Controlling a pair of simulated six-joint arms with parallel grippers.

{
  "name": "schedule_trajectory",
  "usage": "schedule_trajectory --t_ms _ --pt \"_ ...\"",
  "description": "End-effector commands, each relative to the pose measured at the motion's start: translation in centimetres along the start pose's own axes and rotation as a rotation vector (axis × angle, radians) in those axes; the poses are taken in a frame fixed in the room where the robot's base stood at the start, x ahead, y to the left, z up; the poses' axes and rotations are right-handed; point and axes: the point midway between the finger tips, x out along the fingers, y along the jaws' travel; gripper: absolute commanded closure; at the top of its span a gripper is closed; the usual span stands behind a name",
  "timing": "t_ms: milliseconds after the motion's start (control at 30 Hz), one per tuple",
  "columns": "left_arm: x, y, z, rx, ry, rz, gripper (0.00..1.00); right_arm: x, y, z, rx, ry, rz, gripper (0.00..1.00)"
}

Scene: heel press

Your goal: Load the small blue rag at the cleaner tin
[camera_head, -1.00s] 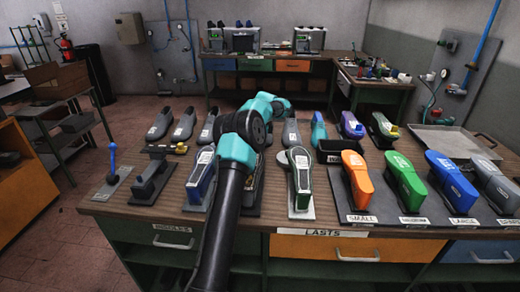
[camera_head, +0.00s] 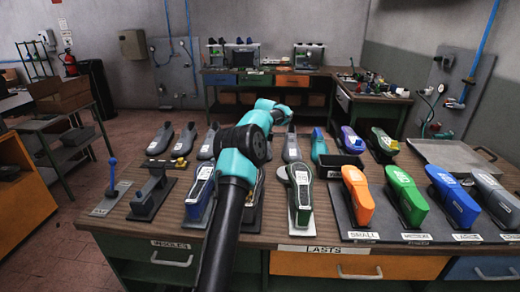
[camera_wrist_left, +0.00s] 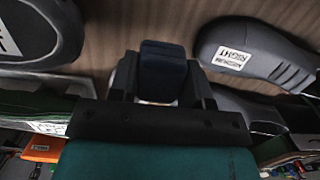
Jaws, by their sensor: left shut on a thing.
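In the left wrist view, my left gripper (camera_wrist_left: 160,85) is shut on a small dark blue folded thing, which looks like the small blue rag (camera_wrist_left: 163,62). A pale rounded edge shows just below and beside the rag, between the fingers; I cannot tell whether it is the cleaner tin. In the head view my left arm reaches over the bench from the front, and its own links hide the gripper and the rag. I cannot make out the cleaner tin there. My right gripper is not in view.
A grey shoe last labelled right (camera_wrist_left: 245,50) lies close to the right of the gripper, and a dark rounded shape (camera_wrist_left: 35,30) to the left. Coloured lasts, including an orange one (camera_head: 357,195), stand on the bench (camera_head: 290,236). A metal tray (camera_head: 455,155) sits at the right.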

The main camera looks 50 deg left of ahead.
Motion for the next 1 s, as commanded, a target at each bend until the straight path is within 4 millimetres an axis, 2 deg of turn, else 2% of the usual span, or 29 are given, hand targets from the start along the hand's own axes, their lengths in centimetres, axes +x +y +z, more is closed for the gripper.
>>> schedule_trajectory --t_ms 167,367,800,1000 --pt "0.1 -0.1 0.6 0.018 0.001 -0.001 0.75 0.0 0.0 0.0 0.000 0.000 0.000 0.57" --pt "0.6 -0.3 3.3 0.122 0.010 -0.011 0.75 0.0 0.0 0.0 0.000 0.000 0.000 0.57" --pt "1.8 -0.4 13.5 0.540 0.016 -0.063 0.75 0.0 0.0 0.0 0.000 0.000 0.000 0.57" --pt "2.3 -0.2 17.3 0.705 0.006 -0.085 0.75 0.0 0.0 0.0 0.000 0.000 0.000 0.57"
